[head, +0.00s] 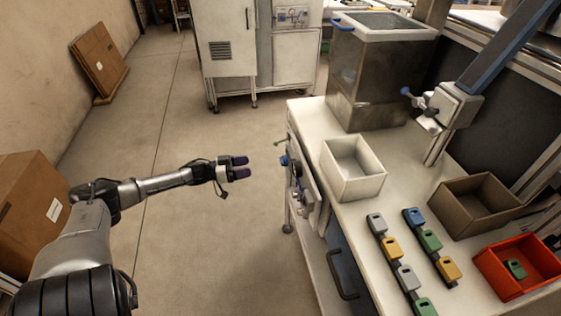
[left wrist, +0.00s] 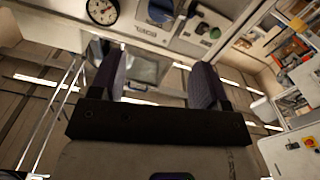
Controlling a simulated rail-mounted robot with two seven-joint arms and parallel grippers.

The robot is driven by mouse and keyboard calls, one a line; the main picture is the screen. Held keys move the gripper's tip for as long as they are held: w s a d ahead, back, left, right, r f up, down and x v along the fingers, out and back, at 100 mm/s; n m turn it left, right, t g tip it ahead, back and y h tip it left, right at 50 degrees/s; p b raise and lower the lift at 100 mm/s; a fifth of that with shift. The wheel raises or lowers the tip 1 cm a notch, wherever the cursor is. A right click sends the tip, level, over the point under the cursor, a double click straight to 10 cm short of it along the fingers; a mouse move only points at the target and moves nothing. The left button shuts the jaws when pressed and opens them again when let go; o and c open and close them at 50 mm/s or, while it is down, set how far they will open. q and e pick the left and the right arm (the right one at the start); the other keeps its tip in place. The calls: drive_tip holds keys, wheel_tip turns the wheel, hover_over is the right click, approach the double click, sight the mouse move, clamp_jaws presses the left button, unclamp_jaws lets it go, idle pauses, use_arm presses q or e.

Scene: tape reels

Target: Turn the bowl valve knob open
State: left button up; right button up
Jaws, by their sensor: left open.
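The front panel (head: 308,185) of the white bench carries a blue knob (head: 285,160) and a small green knob (head: 278,143). In the left wrist view, a blue knob (left wrist: 160,10) and a green knob (left wrist: 197,24) show at the top edge, right of a round gauge (left wrist: 102,11). I cannot tell which one is the bowl valve knob. My left gripper (head: 240,167) is open and empty, left of the panel and apart from the knobs. Its two dark fingers also show in the left wrist view (left wrist: 155,82). My right gripper is out of view.
On the bench stand a white bin (head: 354,188), a steel hopper (head: 372,80), a brown bin (head: 473,222) and a red bin (head: 490,274). Several coloured parts (head: 430,240) lie in rows. A cardboard box (head: 28,200) stands at left. The floor around my left gripper is clear.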

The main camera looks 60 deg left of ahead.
sight(284, 161)
use_arm(q)
drive_tip(key=shift+b+x, duration=2.8)
drive_tip(key=shift+x, duration=3.7)
drive_tip(key=shift+w, duration=0.1)
drive_tip(key=shift+a, duration=0.1)
drive_tip(key=shift+c, duration=0.3)
